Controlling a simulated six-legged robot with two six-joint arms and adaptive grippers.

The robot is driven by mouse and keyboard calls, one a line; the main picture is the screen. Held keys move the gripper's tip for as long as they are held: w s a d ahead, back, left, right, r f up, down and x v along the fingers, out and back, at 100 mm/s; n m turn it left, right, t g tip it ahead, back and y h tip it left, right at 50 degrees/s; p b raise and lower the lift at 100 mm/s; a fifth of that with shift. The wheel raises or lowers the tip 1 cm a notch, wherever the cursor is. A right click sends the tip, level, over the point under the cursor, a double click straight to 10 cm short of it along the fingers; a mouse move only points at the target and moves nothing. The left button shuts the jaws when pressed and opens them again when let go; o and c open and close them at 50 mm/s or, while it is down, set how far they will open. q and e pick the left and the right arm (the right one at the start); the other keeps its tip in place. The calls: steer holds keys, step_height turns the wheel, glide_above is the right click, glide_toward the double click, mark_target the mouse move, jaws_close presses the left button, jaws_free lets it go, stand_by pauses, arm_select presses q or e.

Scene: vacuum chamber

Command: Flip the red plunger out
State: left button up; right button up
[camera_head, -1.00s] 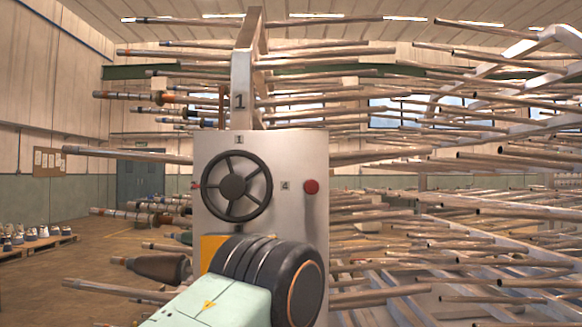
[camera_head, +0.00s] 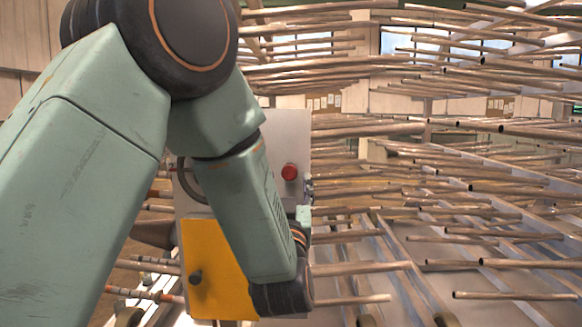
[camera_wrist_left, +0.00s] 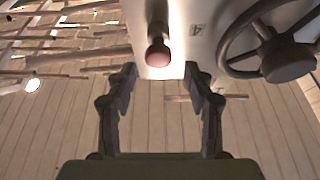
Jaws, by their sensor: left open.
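The red plunger (camera_head: 289,172) is a round red knob on the front of a pale grey panel (camera_head: 290,130). In the left wrist view the plunger (camera_wrist_left: 158,55) sticks out on a stem, just beyond and roughly centred between my left fingertips. My left gripper (camera_wrist_left: 160,76) is open and empty, its two dark fingers spread apart. In the head view the left gripper (camera_head: 307,190) shows small, right of and slightly below the plunger, partly hidden by my wrist. I cannot tell whether it touches the plunger. My right gripper is out of view.
A black handwheel (camera_wrist_left: 275,55) sits beside the plunger on the panel; my arm mostly hides it in the head view. A yellow plate (camera_head: 212,270) with a dark knob is lower on the panel. Many long metal rods (camera_head: 370,130) stick out to the right.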

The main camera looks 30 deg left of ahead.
mark_target(289, 173)
arm_select(q)
steer(key=x, duration=0.4)
steer(key=shift+w+a+f+p, duration=0.2)
steer(key=shift+w+f+p, duration=0.05)
steer(key=shift+p, duration=0.05)
steer(key=shift+d+r, duration=0.15)
steer(key=shift+r, duration=0.3)
steer(key=shift+w+a+f, duration=0.2)
steer(key=shift+w+a, duration=0.05)
steer(key=shift+w+f, duration=0.1)
steer(key=shift+w, duration=0.1)
steer(key=shift+c, duration=1.4)
steer(key=shift+s+d+r, duration=0.2)
steer(key=shift+s+r, duration=0.05)
steer(key=shift+s, duration=0.1)
steer(key=c, duration=0.4)
steer(key=shift+w+a+f, duration=0.1)
jaws_close()
